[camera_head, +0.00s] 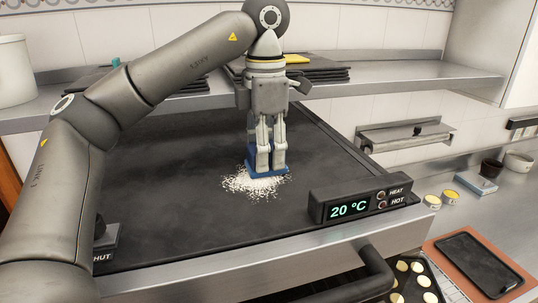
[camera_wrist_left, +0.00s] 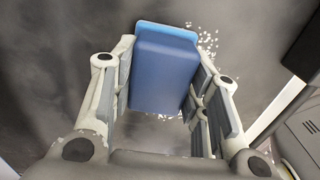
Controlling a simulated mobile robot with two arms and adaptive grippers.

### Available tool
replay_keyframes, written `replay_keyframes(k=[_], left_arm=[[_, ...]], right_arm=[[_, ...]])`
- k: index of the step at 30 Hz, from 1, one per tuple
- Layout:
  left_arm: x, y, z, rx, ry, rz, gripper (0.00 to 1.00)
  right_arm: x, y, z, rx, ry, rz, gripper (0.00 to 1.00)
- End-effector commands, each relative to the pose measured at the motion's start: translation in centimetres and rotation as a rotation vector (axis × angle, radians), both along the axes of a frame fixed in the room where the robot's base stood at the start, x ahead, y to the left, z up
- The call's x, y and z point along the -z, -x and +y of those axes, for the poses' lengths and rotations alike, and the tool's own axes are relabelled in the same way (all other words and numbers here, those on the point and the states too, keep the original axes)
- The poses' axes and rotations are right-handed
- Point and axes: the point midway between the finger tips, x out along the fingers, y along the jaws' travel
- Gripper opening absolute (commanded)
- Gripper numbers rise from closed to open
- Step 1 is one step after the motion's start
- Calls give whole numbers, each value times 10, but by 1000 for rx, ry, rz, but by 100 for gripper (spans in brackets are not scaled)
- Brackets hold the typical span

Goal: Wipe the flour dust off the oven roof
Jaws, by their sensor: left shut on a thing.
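The oven roof (camera_head: 170,200) is a dark flat top. A patch of white flour dust (camera_head: 252,186) lies near its middle, and flecks of it also show in the left wrist view (camera_wrist_left: 207,40). My left gripper (camera_head: 268,165) points straight down over the patch. It is shut on a blue sponge-like block (camera_head: 262,172), which shows between the fingers in the left wrist view (camera_wrist_left: 163,75). The block is at the flour and looks low on the roof; exact contact is hard to tell. Part of the flour is hidden behind the gripper and block. My right gripper is not in view.
A display box reading 20 °C (camera_head: 355,203) stands on the roof's front right corner. A steel shelf with dark trays (camera_head: 320,74) runs behind. A handle (camera_head: 345,282) is below the front edge. The roof's left part is largely clear.

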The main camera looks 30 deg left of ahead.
Motion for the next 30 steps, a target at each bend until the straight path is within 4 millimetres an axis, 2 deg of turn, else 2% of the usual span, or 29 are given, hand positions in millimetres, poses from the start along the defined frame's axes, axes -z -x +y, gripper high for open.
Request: replay_keyframes(k=[19, 30], left_arm=[[2, -24, 26, 1, 1, -1, 20], [1, -10, 40, 1, 0, -3, 20]], right_arm=[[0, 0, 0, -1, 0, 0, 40], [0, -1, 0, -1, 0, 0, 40]])
